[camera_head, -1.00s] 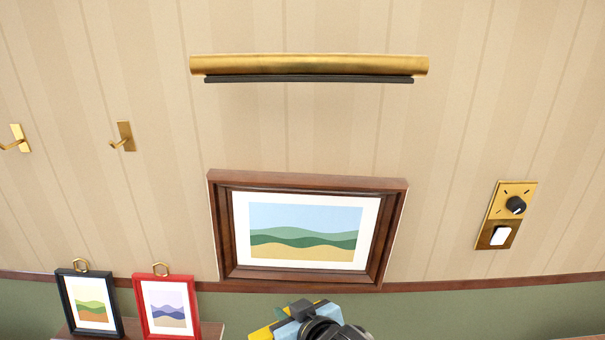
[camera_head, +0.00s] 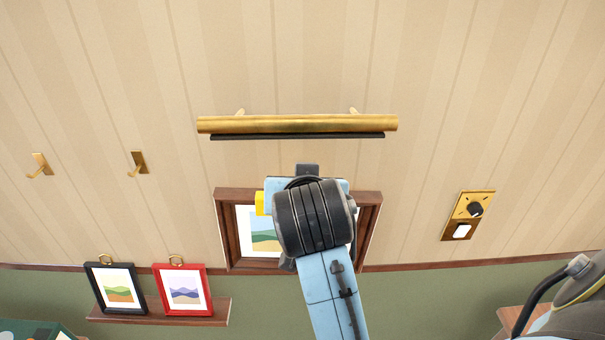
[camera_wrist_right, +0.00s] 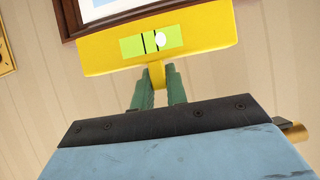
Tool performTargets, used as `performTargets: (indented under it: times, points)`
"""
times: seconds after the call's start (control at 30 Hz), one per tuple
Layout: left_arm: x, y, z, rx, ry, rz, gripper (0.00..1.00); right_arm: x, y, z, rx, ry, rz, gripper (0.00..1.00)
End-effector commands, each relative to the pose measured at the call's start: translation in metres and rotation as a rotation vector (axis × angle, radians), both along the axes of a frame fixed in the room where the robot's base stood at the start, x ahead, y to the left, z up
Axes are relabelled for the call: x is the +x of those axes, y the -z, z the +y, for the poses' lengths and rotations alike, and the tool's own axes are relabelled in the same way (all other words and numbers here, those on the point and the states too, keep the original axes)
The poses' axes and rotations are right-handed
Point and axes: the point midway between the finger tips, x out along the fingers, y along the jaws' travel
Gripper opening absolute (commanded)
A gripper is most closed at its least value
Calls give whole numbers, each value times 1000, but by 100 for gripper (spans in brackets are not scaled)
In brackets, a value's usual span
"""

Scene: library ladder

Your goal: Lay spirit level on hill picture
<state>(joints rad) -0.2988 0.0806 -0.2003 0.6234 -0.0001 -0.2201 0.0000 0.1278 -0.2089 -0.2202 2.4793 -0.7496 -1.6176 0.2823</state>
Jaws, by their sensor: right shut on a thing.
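The hill picture (camera_head: 232,232) hangs on the wall in a brown wooden frame. My right arm and wrist cover much of it in the head view. The yellow spirit level (camera_wrist_right: 205,40) has a green vial window and fills the upper middle of the right wrist view. Its yellow end (camera_head: 260,203) shows left of my wrist in the head view. My right gripper (camera_wrist_right: 158,82) is shut on the level's yellow grip tab. The picture's frame (camera_wrist_right: 68,18) shows behind the level; I cannot tell whether they touch. My left gripper is out of view.
A brass picture lamp (camera_head: 297,125) sticks out above the picture. Two brass hooks (camera_head: 41,165) (camera_head: 138,162) are at left. A black-framed picture (camera_head: 111,288) and a red-framed one (camera_head: 184,290) stand on a ledge (camera_head: 160,315). A brass switch plate (camera_head: 468,214) is at right.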

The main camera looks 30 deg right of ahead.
Motion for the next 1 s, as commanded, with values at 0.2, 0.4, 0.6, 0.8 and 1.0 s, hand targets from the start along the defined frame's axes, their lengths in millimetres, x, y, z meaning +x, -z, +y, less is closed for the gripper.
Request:
performTargets:
  times: [0.2,0.4,0.6,0.8,1.0]
  points:
    - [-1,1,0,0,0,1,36,11,3,-7,-3,1,1,7]
    - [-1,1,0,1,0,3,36,25,6,-15,-3,-1,0,7]
    - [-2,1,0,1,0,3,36,39,8,-23,-2,-1,0,7]
    - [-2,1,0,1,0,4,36,52,11,-32,-3,-1,-1,7]
    - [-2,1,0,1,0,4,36,66,16,-39,-2,0,0,7]
